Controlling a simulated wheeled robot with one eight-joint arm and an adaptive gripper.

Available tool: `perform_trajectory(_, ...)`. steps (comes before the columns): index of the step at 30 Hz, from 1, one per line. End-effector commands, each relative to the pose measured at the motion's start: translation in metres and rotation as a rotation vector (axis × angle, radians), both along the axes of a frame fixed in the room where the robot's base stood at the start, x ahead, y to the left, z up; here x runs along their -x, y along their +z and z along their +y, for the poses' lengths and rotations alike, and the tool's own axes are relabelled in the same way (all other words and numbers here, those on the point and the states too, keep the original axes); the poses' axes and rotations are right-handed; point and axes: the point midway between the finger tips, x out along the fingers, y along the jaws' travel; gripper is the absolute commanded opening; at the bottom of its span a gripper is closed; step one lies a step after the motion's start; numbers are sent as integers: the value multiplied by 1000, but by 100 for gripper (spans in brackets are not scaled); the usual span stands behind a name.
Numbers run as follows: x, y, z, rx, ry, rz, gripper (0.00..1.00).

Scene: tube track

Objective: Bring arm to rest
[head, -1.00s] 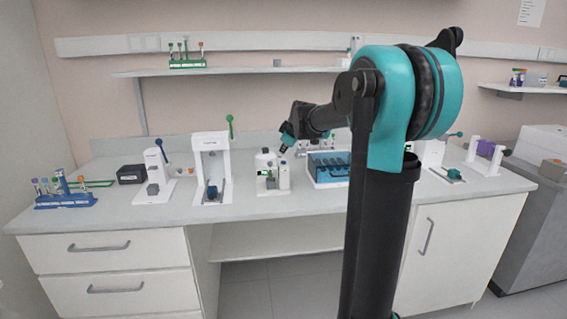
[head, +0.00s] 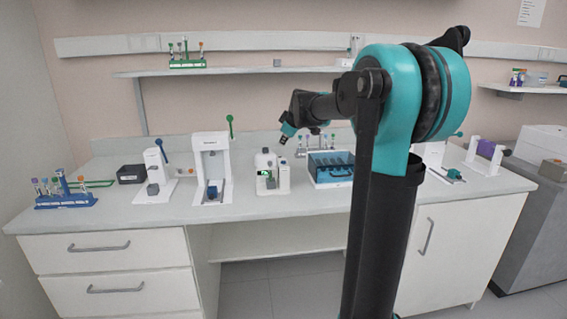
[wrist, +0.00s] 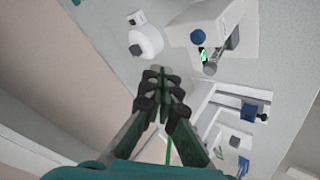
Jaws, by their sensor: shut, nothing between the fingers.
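My gripper (head: 283,139) hangs at the end of my raised arm, above the small white device with a green display (head: 266,180). In the wrist view my gripper (wrist: 160,78) shows its dark fingertips closed together with nothing between them. The same white device (wrist: 207,30) lies beyond the fingertips there, apart from them. My arm's teal and black links cover part of the bench's right side in the head view.
A white bench (head: 110,222) carries a tube rack (head: 66,195), a white press with a green lever (head: 212,165), a blue-lidded box (head: 330,180) and other devices. A shelf (head: 235,71) hangs above. A grey cabinet (head: 535,210) stands at right.

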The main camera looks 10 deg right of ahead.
Motion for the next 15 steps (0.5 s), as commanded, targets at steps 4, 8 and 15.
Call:
perform_trajectory(4,9,-7,-1,-11,-14,13,0)
perform_trajectory(8,48,-38,-4,-66,-88,71,0)
perform_trajectory(15,179,-136,-17,-220,-350,242,0)
